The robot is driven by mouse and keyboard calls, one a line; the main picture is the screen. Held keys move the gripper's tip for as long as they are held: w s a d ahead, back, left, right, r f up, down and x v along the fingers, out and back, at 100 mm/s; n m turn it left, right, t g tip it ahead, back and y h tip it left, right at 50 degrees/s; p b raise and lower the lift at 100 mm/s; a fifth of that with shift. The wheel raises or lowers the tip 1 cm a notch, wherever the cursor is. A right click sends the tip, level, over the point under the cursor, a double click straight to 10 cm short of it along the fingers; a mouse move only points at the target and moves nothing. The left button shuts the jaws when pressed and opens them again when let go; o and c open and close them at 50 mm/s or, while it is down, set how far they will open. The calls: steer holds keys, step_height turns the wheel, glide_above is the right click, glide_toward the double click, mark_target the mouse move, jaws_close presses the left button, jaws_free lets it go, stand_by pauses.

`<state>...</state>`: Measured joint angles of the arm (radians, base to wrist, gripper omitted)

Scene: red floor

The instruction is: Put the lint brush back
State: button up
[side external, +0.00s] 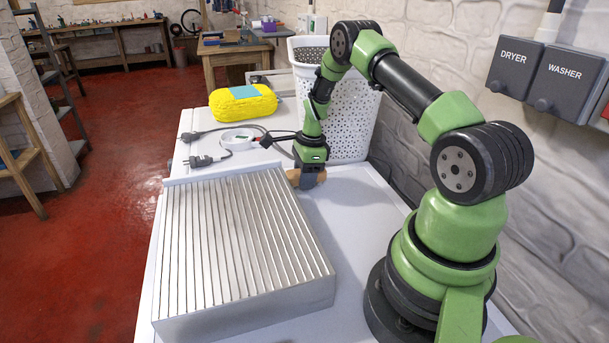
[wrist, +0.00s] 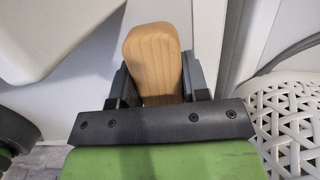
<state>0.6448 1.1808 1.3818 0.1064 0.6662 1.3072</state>
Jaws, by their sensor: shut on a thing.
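The lint brush (wrist: 152,62) shows as a light wooden piece between the two fingers of my gripper (wrist: 158,85) in the wrist view. The fingers are shut on it, one on each side. In the side external view my gripper (side external: 309,178) is low over the white worktop, just behind the far right corner of the ribbed metal block. A bit of the brown wooden brush (side external: 321,176) shows beside the fingers there. The rest of the brush is hidden by the gripper.
The ribbed silver block (side external: 240,245) fills the front left of the white worktop (side external: 350,205). A white perforated basket (side external: 352,125) stands close behind my gripper, also in the wrist view (wrist: 290,115). A yellow package (side external: 243,103) and plugs with cables (side external: 205,160) lie farther left.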

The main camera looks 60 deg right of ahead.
steer(key=shift+f, duration=0.1)
steer(key=o, duration=0.9)
